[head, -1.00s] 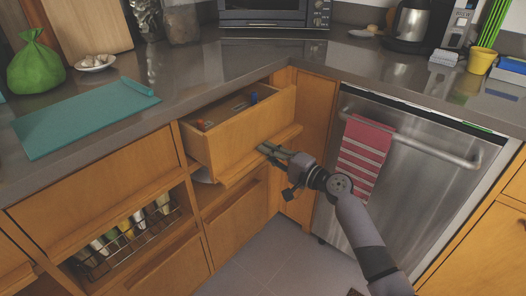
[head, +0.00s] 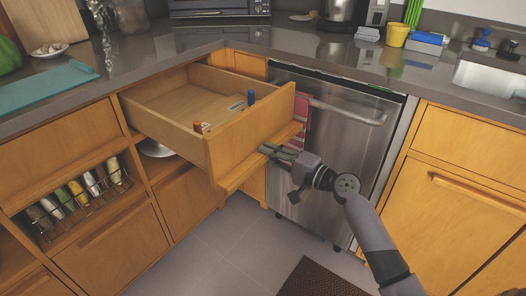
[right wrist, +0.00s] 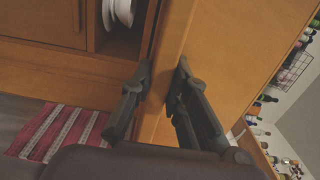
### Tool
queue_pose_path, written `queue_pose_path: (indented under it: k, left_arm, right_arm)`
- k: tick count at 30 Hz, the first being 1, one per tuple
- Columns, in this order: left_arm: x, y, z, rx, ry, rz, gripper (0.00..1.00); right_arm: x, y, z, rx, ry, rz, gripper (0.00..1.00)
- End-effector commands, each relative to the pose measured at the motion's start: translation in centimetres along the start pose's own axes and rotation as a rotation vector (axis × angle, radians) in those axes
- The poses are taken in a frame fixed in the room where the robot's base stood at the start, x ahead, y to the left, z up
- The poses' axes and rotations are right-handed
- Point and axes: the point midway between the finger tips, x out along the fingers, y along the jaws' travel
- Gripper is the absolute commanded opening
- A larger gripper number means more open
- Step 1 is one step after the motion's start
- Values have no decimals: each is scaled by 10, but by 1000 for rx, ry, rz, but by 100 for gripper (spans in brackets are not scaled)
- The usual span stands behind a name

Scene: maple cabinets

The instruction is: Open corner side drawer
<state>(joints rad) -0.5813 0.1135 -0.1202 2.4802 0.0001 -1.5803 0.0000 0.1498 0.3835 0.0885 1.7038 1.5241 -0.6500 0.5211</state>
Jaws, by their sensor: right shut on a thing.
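The corner side drawer (head: 205,115) is pulled well out from the maple cabinet under the counter corner. Its inside shows, with a few small items near the front, one orange-topped and one blue. Its front has a wooden lip handle (head: 258,160) along the lower edge. My right gripper (head: 272,152) is shut on this handle at its right part. In the right wrist view the two dark fingers (right wrist: 158,88) sit on either side of the wooden edge. My left gripper is not in view.
A steel dishwasher (head: 335,135) with a red striped towel (head: 302,122) stands right of the drawer. An open shelf with a wire rack of bottles (head: 85,192) is at left. The floor (head: 225,245) before the drawer is clear, with a dark mat (head: 318,280) at right.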

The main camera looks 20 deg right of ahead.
Motion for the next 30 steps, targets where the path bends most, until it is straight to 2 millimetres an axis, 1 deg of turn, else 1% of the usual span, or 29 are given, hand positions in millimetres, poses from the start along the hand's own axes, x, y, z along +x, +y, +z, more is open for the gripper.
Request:
queue_pose_path:
  k: [1,6,8,13,14,21,23,30]
  left_arm:
    - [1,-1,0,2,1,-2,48]
    - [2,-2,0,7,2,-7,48]
    - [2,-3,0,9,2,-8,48]
    - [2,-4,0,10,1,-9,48]
    - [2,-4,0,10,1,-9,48]
    - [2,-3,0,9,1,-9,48]
    - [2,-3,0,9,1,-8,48]
    - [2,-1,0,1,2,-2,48]
  right_arm:
    - [-6,4,1,-1,-2,7,0]
    - [-20,3,1,-1,-3,7,0]
    - [-22,3,1,-1,-3,7,0]
    - [-22,2,1,0,-3,6,0]
    - [-22,2,1,-1,-3,6,18]
    - [-22,1,0,0,-2,3,34]
    - [-22,1,0,0,-1,2,37]
    - [-22,0,0,0,-1,0,37]
